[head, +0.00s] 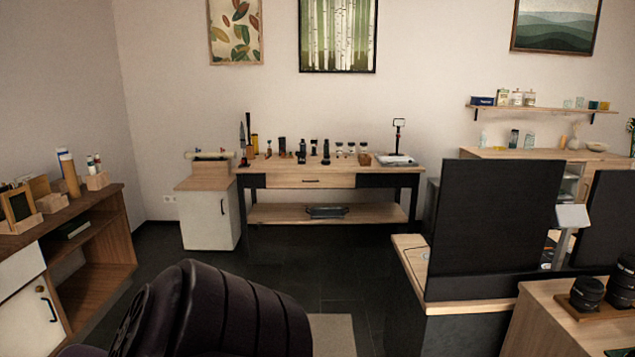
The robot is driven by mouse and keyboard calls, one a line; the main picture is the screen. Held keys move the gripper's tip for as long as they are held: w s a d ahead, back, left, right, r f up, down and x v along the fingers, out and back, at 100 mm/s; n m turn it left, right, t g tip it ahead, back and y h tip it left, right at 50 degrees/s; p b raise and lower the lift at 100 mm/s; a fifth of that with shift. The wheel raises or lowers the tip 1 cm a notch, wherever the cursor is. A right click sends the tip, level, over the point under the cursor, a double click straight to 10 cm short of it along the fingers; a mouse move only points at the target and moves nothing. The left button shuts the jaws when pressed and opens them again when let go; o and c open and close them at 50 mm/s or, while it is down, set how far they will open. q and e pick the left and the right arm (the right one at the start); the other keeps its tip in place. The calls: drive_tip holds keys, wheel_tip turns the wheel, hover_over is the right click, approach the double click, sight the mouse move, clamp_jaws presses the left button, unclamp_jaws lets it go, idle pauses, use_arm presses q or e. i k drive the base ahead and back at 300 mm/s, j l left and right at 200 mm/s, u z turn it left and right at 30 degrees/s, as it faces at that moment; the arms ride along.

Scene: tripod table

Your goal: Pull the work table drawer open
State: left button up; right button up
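The work table (340,170) stands against the far wall in the head view, with a light wood top and black legs. Its drawer (285,182) is in the middle of the front, light wood with a small dark handle (311,181). The drawer front looks flush with the table front, so the drawer appears closed. Several small dark bottles and tools stand along the table top. Neither of my grippers shows in this view, and nothing is seen touching the drawer.
A wooden cabinet (100,240) stands at left, and a white cabinet (209,215) beside the work table. Dark panels (495,225) and desks block the right. Dark floor (300,255) lies open before the work table.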

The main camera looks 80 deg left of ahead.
sight(273, 181)
drive_tip(key=u, duration=2.65)
drive_tip(key=i, duration=2.95)
drive_tip(key=i+l+u, duration=0.15)
drive_tip(key=i, duration=0.35)
drive_tip(key=i+u, duration=0.15)
drive_tip(key=i, duration=0.3)
drive_tip(key=i+l+u, duration=0.1)
drive_tip(key=i+l, duration=0.15)
drive_tip(key=i, duration=0.25)
drive_tip(key=i+l+u, duration=0.15)
drive_tip(key=i, duration=0.3)
drive_tip(key=l, duration=0.1)
